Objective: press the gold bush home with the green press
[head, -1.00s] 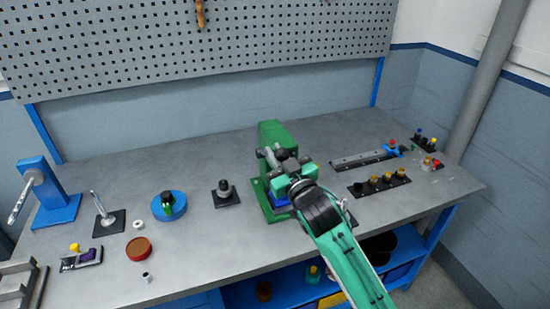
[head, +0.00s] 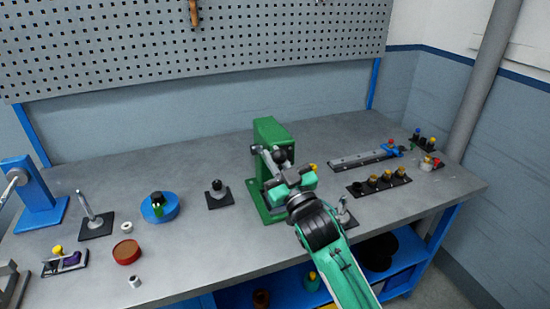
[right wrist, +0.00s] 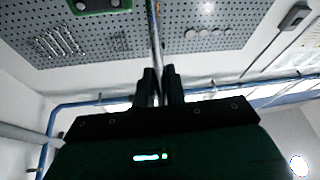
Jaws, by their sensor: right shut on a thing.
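The green press (head: 268,132) stands at the middle of the bench, with its base partly behind my right gripper. My right gripper (head: 280,172) is in front of the press. In the right wrist view its dark fingers (right wrist: 158,88) are shut on a thin metal rod (right wrist: 155,40), which looks like the press lever. A green part (right wrist: 98,5) shows at the top of that view. I cannot make out a gold bush in the press; the gripper and arm hide its lower part. My left gripper is not in view.
A black rack (head: 362,189) with several gold-and-black pieces lies right of the press, with a grey rail (head: 350,160) behind it.

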